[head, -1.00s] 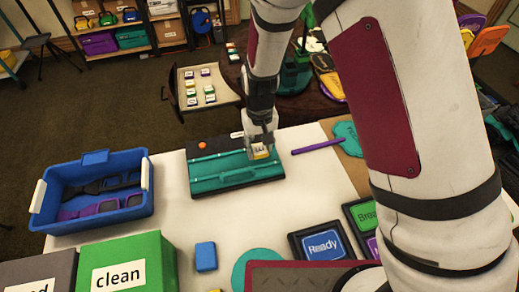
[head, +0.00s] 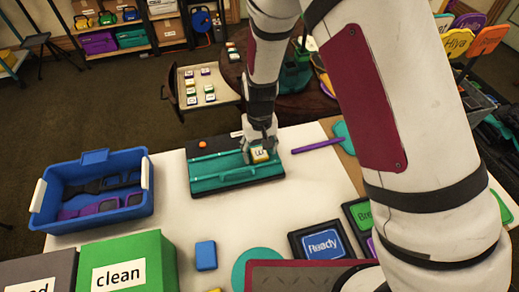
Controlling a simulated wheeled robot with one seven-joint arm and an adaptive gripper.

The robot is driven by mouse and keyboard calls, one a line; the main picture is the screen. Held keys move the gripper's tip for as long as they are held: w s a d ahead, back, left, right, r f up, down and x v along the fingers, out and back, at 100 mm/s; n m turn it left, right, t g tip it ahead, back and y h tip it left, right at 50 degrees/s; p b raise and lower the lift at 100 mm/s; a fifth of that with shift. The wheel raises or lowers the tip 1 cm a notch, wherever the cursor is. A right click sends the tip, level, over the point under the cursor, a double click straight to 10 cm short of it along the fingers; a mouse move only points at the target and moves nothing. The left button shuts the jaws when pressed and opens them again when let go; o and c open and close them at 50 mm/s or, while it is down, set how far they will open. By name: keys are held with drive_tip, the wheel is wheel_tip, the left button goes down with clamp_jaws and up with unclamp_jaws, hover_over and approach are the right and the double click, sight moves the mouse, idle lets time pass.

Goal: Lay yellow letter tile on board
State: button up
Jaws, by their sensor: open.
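The board (head: 215,184) is teal with a black back part and lies on the white table. The yellow letter tile (head: 260,156), with a white face and a dark letter, is at the board's right end. It appears to rest on the teal part, though its contact is hard to make out. My gripper (head: 262,146) is right at the tile, pointing down from behind it. Its fingers are open and small in view, so whether they touch the tile cannot be told.
A blue bin (head: 92,213) with dark and purple items stands left of the board. A green box (head: 127,263), blue block (head: 206,256) and framed Ready sign (head: 321,244) are in front. A purple stick (head: 317,145) lies to the right. Table between is clear.

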sight(259, 153)
wheel_tip(259, 153, up, 12)
idle(0.4)
drive_tip(key=shift+r, duration=0.1)
drive_tip(key=s+d+r+m+t+y, duration=0.1)
drive_tip(key=s+d+r, duration=0.2)
drive_tip(key=d+r, duration=0.35)
drive_tip(key=s+d+r+t, duration=0.1)
drive_tip(key=s+d+r, duration=0.3)
drive_tip(key=r, duration=0.5)
drive_tip(key=s+d+r+m+t, duration=0.1)
drive_tip(key=s+d+r, duration=0.2)
drive_tip(key=s+d, duration=0.2)
drive_tip(key=s+d+r+m+t+h, duration=0.1)
drive_tip(key=s+d, duration=0.4)
drive_tip(key=s, duration=0.5)
drive_tip(key=shift+v, duration=0.9)
